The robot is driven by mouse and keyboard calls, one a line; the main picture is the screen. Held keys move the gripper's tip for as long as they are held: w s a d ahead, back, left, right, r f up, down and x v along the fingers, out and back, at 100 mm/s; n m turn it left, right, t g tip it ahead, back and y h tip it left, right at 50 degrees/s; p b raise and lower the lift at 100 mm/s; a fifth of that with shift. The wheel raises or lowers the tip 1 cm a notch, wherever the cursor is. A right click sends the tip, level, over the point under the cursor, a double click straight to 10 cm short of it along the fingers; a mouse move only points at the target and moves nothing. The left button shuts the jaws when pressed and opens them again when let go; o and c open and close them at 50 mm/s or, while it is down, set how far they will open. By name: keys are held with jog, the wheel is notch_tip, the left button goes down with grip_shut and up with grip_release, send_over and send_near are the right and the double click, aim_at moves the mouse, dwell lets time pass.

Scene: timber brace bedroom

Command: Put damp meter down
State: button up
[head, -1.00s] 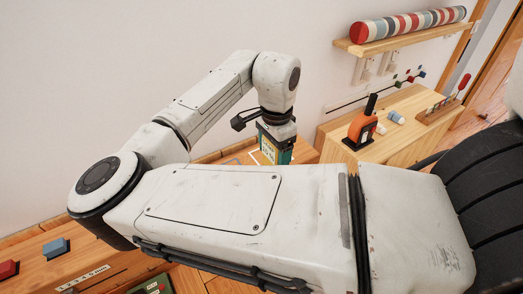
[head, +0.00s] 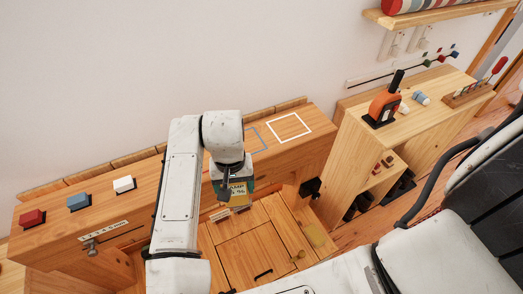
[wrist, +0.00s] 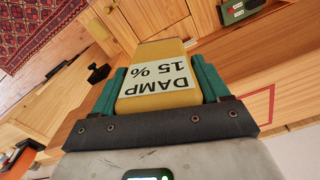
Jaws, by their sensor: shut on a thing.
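The damp meter (wrist: 157,82) is a yellow block with a white label reading "DAMP 15 %". My gripper (wrist: 160,88) is shut on it, with teal fingers on both sides. In the head view the meter (head: 238,189) hangs below my gripper (head: 233,180) at the front edge of the wooden bench (head: 185,185). It is left of and nearer than a white outlined square (head: 288,127) and a blue-grey outline (head: 256,140) on the bench top. Both outlines look empty, though my wrist partly hides the blue-grey one. I cannot tell the meter's height above the bench.
Red (head: 33,217), blue (head: 78,202) and white (head: 124,184) blocks stand on the bench's left part. A lower wooden cabinet (head: 440,90) at right carries an orange tool (head: 385,104). A shelf (head: 430,18) hangs above it.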

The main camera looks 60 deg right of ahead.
jog(key=w+a+f+n, duration=0.6)
jog(key=a+f+n, duration=0.3)
jog(key=a+n, duration=0.2)
jog(key=shift+w+a+f, duration=0.4)
jog(key=shift+a, duration=0.45)
